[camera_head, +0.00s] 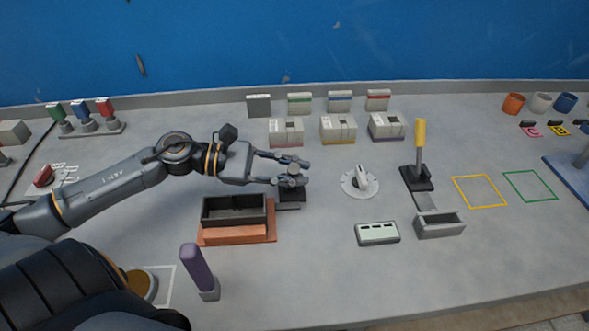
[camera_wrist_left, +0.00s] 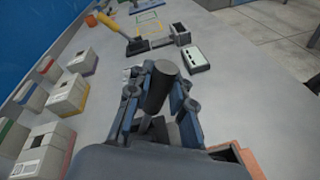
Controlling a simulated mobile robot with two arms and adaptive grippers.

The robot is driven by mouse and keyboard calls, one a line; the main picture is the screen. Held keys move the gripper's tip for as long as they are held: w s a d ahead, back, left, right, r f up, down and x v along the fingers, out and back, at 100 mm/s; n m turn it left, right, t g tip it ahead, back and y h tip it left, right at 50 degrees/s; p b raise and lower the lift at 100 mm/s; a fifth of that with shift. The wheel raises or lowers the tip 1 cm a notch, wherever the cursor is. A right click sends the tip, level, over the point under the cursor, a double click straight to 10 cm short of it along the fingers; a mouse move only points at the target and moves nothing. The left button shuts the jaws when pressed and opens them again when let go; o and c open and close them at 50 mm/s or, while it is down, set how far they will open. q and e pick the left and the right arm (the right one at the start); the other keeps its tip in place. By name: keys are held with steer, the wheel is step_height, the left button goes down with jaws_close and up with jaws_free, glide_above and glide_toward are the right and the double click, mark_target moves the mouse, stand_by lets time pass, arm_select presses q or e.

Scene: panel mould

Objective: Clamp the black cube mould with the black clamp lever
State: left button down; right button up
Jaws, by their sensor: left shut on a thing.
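The black cube mould (camera_head: 262,210) is an open-topped box on an orange-red base, left of centre in the head view. Just right of it stands the black clamp lever (camera_head: 293,170) on a small dark base (camera_head: 291,195). My left gripper (camera_head: 296,173) is shut on the lever's handle, which points up between the fingers. In the left wrist view the dark round handle (camera_wrist_left: 160,86) sits between the fingers of my left gripper (camera_wrist_left: 166,90). The fingers partly hide the lever's lower part. My right gripper is not in view.
A purple-handled lever (camera_head: 197,268) stands in front of the mould. A white dial (camera_head: 360,182), a yellow-handled lever (camera_head: 419,150), a grey mould (camera_head: 440,226) and a pale box (camera_head: 377,233) are to the right. Several grey boxes (camera_head: 286,131) line the back.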

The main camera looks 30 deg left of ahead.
arm_select(q)
steer(key=c, duration=1.3)
jaws_free()
steer(key=shift+s+f, duration=0.1)
steer(key=shift+o, duration=0.7)
steer(key=shift+a, duration=0.1)
steer(key=shift+a, duration=0.1)
steer(key=shift+v, duration=3.7)
